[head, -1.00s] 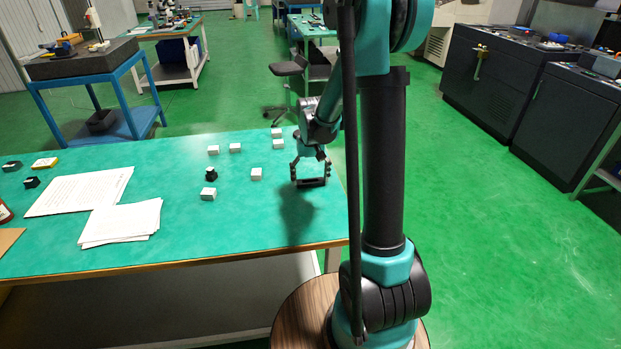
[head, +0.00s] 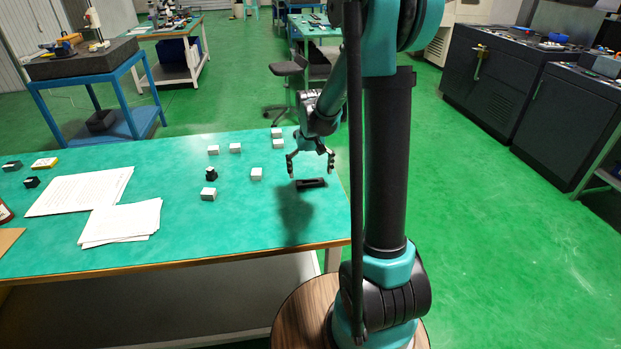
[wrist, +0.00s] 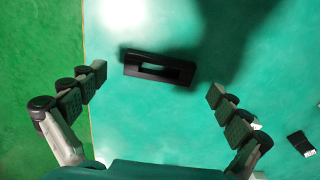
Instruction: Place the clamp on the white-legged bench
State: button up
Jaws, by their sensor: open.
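The clamp is a small black bar-like piece with a slot in it. In the head view the clamp (head: 311,184) lies flat on the green-topped bench (head: 180,240), near its right edge; the visible bench leg is pale. The clamp also shows in the wrist view (wrist: 160,68). My gripper (head: 310,176) is open and empty, a little above and behind the clamp in the head view. In the wrist view my gripper's fingers (wrist: 156,80) are spread wide on either side, apart from the clamp.
Several small white blocks (head: 256,174) and a black block (head: 210,174) stand left of the clamp. Papers (head: 122,222) lie further left. The bench's right edge is close to the clamp, with green floor beyond. A blue-framed stand (head: 130,88) is at the back left.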

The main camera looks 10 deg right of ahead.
notch_tip(320, 180, up, 9)
jog(key=s+d+f+t, duration=0.1)
jog(key=s+f, duration=0.2)
jog(key=s, duration=0.4)
jog(key=s+d+f+t, duration=0.1)
jog(key=s+f, duration=0.2)
jog(key=s, duration=0.5)
jog(key=s+d+f+t, duration=0.2)
jog(key=s+f, duration=0.1)
jog(key=s, duration=0.4)
jog(key=shift+s+f, duration=0.15)
jog(key=shift+f, duration=0.25)
